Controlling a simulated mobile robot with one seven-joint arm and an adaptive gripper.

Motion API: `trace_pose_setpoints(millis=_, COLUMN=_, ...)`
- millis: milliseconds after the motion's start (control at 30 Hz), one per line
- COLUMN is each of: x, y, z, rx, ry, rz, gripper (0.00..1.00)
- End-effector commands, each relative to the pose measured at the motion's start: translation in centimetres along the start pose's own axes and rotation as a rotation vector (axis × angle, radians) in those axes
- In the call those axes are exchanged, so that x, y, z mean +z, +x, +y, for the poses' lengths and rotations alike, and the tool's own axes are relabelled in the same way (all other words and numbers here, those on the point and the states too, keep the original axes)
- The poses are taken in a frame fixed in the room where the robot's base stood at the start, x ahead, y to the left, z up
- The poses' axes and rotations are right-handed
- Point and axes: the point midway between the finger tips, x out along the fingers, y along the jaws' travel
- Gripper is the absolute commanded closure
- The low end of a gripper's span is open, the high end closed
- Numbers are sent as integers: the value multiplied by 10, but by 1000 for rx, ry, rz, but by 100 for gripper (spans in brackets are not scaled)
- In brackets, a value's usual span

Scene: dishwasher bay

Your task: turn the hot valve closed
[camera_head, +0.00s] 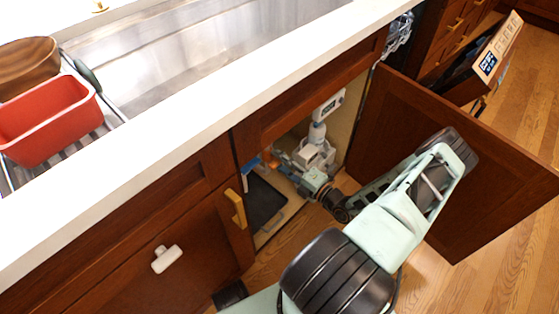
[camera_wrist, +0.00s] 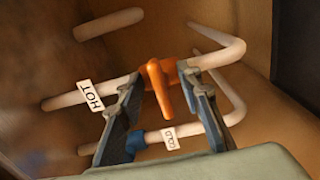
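In the wrist view, the orange hot valve handle (camera_wrist: 158,85) sits on the upper white pipe, beside the HOT label (camera_wrist: 91,95). The handle appears to lie across the pipe line. My gripper (camera_wrist: 164,82) is open, with one finger on each side of the handle and visible gaps between. The right fingertip overlaps the orange valve body in the picture; I cannot tell if it touches. In the head view, my arm reaches into the open sink cabinet, and a bit of orange valve (camera_head: 272,160) shows, mostly hidden by my gripper.
The blue cold valve (camera_wrist: 135,142) is on the lower pipe by the COLD label (camera_wrist: 168,138), behind my left finger. The open cabinet door (camera_head: 480,175) stands right of my arm. A dark tray-like object (camera_head: 265,203) is inside the cabinet. The countertop edge (camera_head: 215,105) is above.

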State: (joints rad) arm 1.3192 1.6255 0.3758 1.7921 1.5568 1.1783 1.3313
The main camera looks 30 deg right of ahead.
Motion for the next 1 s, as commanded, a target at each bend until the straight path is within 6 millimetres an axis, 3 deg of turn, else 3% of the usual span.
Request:
trace_pose_setpoints(millis=167, x=1, y=-18, z=0, rx=-2, ry=-1, rz=-1, gripper=67)
trace_pose_setpoints(millis=600, x=1, y=-104, z=0, rx=-1, ry=1, rz=-3, gripper=67)
trace_pose_setpoints(millis=800, x=0, y=-119, z=0, rx=0, ry=0, rz=-1, gripper=67)
trace_pose_setpoints(millis=1000, x=0, y=-120, z=0, rx=0, ry=0, rz=-1, gripper=67)
